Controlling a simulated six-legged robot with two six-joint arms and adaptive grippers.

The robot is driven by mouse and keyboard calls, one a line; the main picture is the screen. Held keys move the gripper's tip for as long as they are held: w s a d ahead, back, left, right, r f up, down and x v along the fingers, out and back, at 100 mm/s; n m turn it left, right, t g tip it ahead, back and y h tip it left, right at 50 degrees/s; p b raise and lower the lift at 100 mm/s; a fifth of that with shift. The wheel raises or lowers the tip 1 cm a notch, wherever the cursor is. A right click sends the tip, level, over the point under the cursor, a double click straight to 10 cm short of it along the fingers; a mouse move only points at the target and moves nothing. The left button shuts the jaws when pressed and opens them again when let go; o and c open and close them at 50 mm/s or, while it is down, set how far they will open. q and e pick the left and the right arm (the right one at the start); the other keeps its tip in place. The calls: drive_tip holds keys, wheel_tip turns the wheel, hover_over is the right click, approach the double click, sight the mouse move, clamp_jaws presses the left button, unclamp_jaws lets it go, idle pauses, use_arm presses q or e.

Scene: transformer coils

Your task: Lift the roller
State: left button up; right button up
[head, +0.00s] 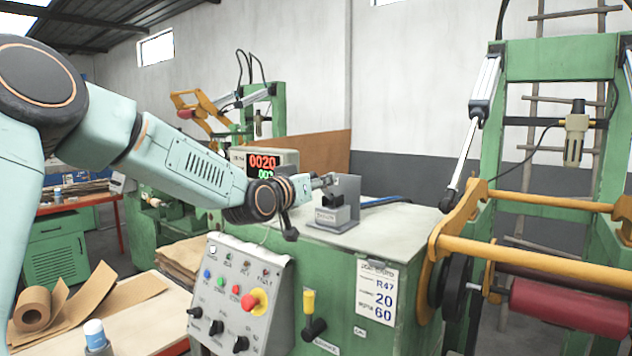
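The red roller (570,308) is at the lower right, held between the yellow swing arms (450,250) of the green winding machine. Its right end runs toward the picture edge. My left arm comes in from the left, and my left gripper (308,206) is over the green cabinet top, left of the roller and well apart from it. Its fingers look spread, with nothing seen between them. A control panel (240,295) with buttons, knobs and a red emergency button is below the gripper. My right gripper is not in view.
A small grey device (338,212) stands on the green cabinet (400,240) close behind my gripper. Paper rolls (33,308) and a capped bottle (95,335) are on the left table. A ladder leans behind the machine.

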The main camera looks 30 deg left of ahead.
use_arm(q)
drive_tip(key=shift+s+d+r, duration=0.1)
drive_tip(key=shift+s+d, duration=0.05)
drive_tip(key=shift+c, duration=0.2)
drive_tip(key=shift+s+a+r, duration=0.1)
drive_tip(key=shift+s+a, duration=0.15)
drive_tip(key=shift+s, duration=0.05)
drive_tip(key=c, duration=0.3)
drive_tip(key=shift+c, duration=0.7)
drive_tip(key=shift+w+d, duration=0.15)
drive_tip(key=shift+w, duration=0.1)
clamp_jaws()
drive_tip(key=shift+f, duration=0.25)
